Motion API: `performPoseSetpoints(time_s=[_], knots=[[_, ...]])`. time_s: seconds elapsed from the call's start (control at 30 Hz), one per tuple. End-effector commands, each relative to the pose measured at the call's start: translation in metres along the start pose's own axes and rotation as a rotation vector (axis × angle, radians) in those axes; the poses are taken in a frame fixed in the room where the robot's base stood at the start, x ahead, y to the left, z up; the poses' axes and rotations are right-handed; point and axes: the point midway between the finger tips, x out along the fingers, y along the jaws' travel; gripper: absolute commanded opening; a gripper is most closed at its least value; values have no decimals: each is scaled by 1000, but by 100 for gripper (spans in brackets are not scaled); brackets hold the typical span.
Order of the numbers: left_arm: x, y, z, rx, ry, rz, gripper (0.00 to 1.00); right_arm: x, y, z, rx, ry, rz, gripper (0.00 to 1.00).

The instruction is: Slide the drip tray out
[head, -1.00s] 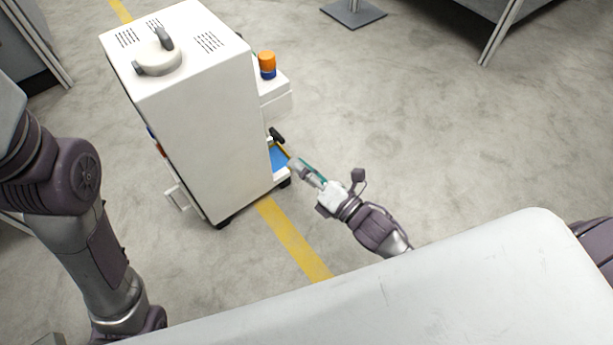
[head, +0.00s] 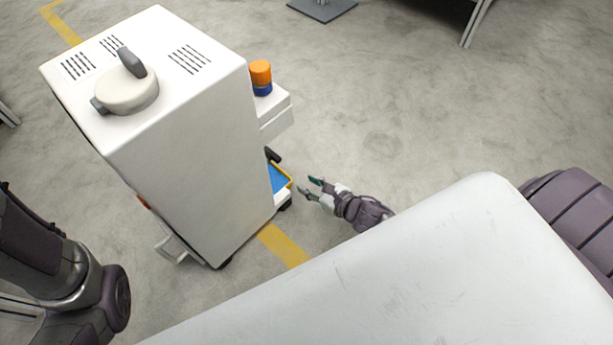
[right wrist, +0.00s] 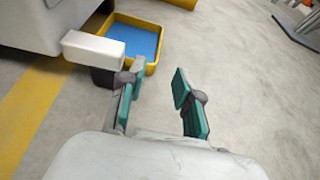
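The drip tray (head: 281,179) is blue inside with a yellow rim. It sits low on the right side of a white wheeled machine (head: 200,160), mostly hidden by the cabinet in the head view. In the right wrist view the tray (right wrist: 136,42) is at the upper left, with a white block (right wrist: 94,49) in front of its near left corner. My right gripper (head: 312,188) is open and empty, just right of the tray in the head view. Its two teal-padded fingers (right wrist: 157,100) stand apart over bare floor. The left gripper is out of view; only my left arm shows.
An orange and blue cap (head: 261,77) stands on a ledge of the machine above the tray. A dark handle-like part (head: 272,155) is beside the tray. A yellow floor line (head: 283,245) runs below the machine. The grey floor to the right is open.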

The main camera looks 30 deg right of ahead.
Motion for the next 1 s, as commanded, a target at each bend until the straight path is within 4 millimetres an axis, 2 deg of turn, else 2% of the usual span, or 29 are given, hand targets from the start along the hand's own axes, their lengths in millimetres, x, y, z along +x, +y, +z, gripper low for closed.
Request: performPoseSetpoints(time_s=[0.13, 0.27, 0.7, 0.9, 1.0], knots=[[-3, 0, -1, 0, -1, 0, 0, 3, 0, 0, 1, -2, 1, 33], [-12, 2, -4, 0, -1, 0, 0, 16, 0, -2, 1, -4, 0, 33], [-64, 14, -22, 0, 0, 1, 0, 101, 0, -4, 2, -5, 0, 33], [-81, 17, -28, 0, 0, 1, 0, 128, 0, -3, 2, -3, 0, 33], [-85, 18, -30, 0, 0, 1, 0, 135, 0, -1, 2, -4, 1, 33]])
